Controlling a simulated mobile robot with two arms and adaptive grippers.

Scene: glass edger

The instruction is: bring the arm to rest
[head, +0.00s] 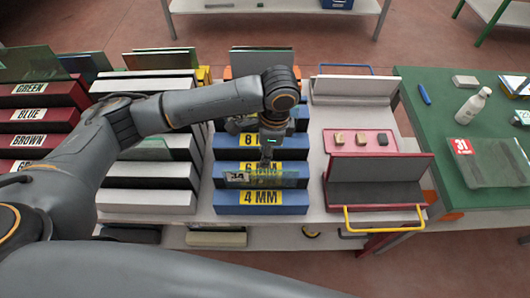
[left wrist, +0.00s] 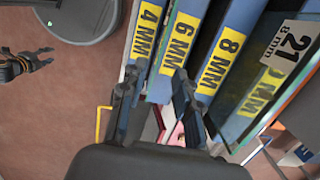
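My left arm reaches in from the left in the head view. Its gripper (head: 268,152) points down over the blue slotted rack (head: 262,209). In the left wrist view the two fingers of the left gripper (left wrist: 157,92) stand apart with no object seen between them. A glass pane labelled 34 (head: 285,177) stands in the rack by the 4 MM and 6 MM blocks, just in front of the gripper. My right gripper (left wrist: 48,58) shows small at the left of the left wrist view, over the floor; its fingers look apart.
A red and grey fixture with a yellow handle (head: 385,218) stands right of the rack. Dark red racks (head: 30,115) and white racks (head: 150,182) stand left. A green table (head: 440,115) holds a bottle (head: 473,106) and a pane. A pane labelled 21 (left wrist: 268,82) shows close in the wrist view.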

